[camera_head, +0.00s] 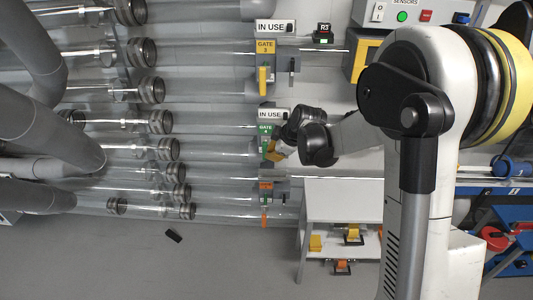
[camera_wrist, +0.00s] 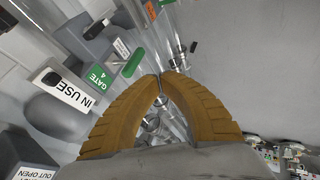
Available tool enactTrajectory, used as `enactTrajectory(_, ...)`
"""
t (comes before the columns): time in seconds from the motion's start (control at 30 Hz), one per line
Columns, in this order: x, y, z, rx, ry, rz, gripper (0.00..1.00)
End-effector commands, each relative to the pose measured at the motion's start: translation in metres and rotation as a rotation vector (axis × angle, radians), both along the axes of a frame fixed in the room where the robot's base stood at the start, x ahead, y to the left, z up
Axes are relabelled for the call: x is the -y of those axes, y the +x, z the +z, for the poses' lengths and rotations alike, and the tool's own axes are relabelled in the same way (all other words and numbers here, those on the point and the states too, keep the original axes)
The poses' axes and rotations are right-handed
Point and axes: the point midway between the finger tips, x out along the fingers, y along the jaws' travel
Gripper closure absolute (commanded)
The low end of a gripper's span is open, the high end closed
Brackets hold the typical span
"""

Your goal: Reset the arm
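My arm reaches from the right side of the head view to the tube wall. My gripper (camera_head: 274,153) is beside the green Gate 4 unit (camera_head: 265,133). In the wrist view the two brown ridged fingers of my gripper (camera_wrist: 161,76) curve in and meet at the tips, with nothing seen between them. The green Gate 4 handle (camera_wrist: 134,62) is just beyond and left of the fingertips, apart from them in that view. In the head view the gripper partly covers this area, so contact there cannot be judged.
Clear tubes (camera_head: 215,148) run across the left. A yellow Gate 3 unit (camera_head: 264,65) is above, an orange gate unit (camera_head: 266,183) below. A white shelf table (camera_head: 343,187) holds yellow pieces. A black object (camera_head: 173,236) lies on the open grey floor.

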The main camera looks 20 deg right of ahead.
Motion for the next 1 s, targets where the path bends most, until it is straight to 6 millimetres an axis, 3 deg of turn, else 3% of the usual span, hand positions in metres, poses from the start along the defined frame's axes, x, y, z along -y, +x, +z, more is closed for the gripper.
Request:
enactTrajectory(0.27, 0.003, -0.011, 0.015, -0.002, 0.002, -0.004, 1.0)
enactTrajectory(0.43, -0.004, -0.039, 0.042, -0.024, 0.041, -0.093, 1.0)
enactTrajectory(0.7, -0.019, -0.149, 0.106, -0.087, 0.183, -0.42, 1.0)
enactTrajectory(0.83, -0.023, -0.207, 0.119, -0.104, 0.259, -0.586, 1.0)
enactTrajectory(1.0, -0.023, -0.275, 0.118, -0.111, 0.358, -0.788, 1.0)
